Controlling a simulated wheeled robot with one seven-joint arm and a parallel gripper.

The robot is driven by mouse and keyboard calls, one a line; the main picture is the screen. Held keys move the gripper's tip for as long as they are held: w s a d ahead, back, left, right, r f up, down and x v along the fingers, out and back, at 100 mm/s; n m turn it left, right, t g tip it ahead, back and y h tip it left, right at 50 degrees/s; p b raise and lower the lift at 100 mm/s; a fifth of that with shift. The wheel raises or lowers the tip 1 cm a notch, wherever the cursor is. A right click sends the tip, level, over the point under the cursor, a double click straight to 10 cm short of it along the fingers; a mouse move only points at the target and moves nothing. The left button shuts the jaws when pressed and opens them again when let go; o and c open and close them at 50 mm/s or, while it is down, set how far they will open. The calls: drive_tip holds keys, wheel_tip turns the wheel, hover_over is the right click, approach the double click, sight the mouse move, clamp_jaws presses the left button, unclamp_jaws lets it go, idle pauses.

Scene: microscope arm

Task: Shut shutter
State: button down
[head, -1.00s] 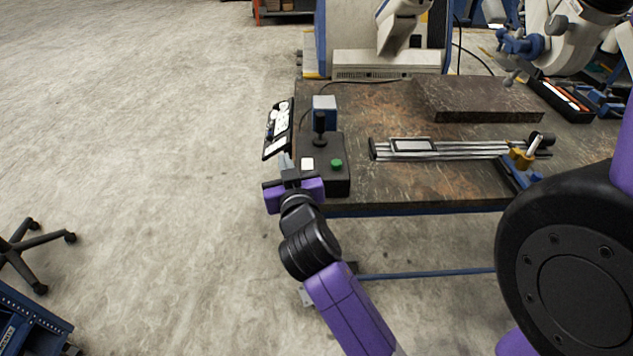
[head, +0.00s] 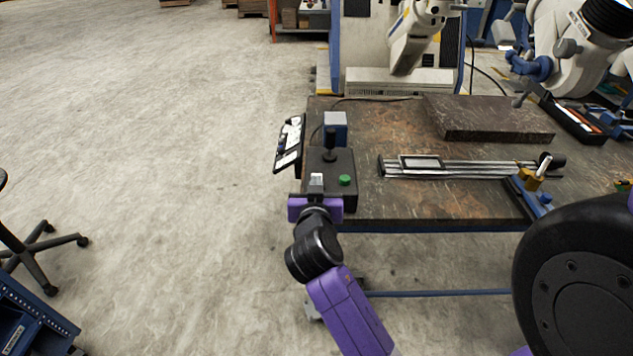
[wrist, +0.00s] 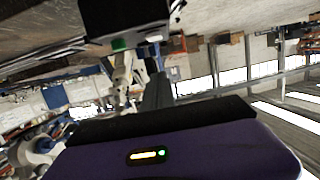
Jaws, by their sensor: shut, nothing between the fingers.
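My gripper (head: 316,198) is shut and empty at the front edge of the control box (head: 343,197), its purple body just in front of it. In the wrist view its dark closed fingers (wrist: 158,92) point up the picture, next to the box (wrist: 135,15). I cannot tell whether they touch it. The box carries a black joystick (head: 330,148), a green button (head: 345,181) and a white button or switch (head: 316,180) directly beyond my gripper. The green button also shows in the wrist view (wrist: 121,44). I cannot tell which part is the shutter.
The box stands at the left front of the workbench (head: 440,204). A metal rail (head: 470,168) and a dark slab (head: 490,120) lie to the right. Open floor is left.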

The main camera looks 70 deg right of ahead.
drive_tip(key=p+x, duration=0.1)
drive_tip(key=x, duration=0.6)
drive_tip(key=shift+r, duration=0.2)
wheel_tip(320, 180, down, 3)
drive_tip(key=shift+r, duration=0.15)
drive_tip(key=shift+w+f, duration=0.1)
drive_tip(key=shift+f, duration=0.75)
drive_tip(key=shift+f, duration=0.1)
